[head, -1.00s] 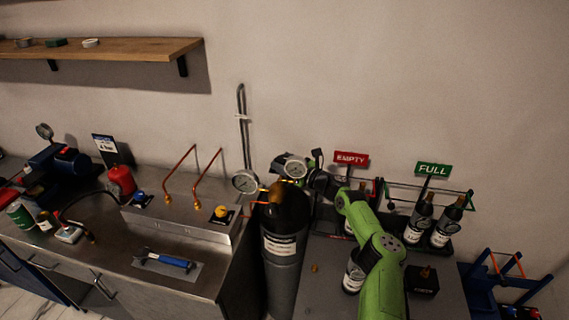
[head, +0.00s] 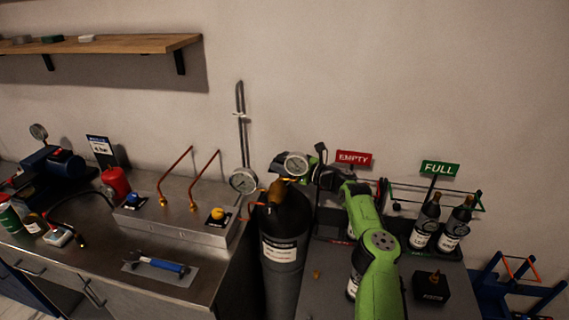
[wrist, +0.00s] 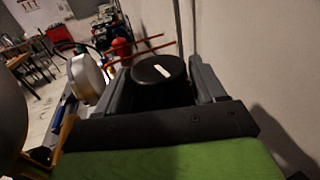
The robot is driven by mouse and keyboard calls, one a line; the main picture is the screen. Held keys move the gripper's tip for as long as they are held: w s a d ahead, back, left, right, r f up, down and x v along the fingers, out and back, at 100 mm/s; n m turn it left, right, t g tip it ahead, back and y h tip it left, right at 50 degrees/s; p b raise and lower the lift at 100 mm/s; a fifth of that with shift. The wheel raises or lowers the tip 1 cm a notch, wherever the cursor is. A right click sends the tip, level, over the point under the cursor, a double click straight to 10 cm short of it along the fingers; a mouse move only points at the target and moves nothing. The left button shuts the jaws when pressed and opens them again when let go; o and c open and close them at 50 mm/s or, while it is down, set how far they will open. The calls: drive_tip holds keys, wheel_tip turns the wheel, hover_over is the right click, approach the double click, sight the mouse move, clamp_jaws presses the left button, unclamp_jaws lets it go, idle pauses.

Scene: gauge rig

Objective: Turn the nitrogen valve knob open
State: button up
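A round black knob (wrist: 160,70) with a white bar mark on its face is in the wrist view, between the two fingers of my gripper (wrist: 163,78). The fingers stand close along its left and right sides; I cannot tell whether they touch it. A silver-cased gauge (wrist: 88,77) sits just left of the left finger. In the head view my gripper (head: 297,172) is at the regulator by the top of the dark gas cylinder (head: 283,275).
A second round gauge (head: 243,181) stands left of the cylinder, by a steel bench (head: 110,270) with copper pipes and blue and yellow knobs. A wall rises behind.

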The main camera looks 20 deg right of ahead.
drive_tip(key=shift+o, duration=0.6)
drive_tip(key=shift+r, duration=0.1)
drive_tip(key=shift+s+d, duration=0.2)
drive_tip(key=v, duration=1.5)
drive_tip(key=shift+s, duration=0.15)
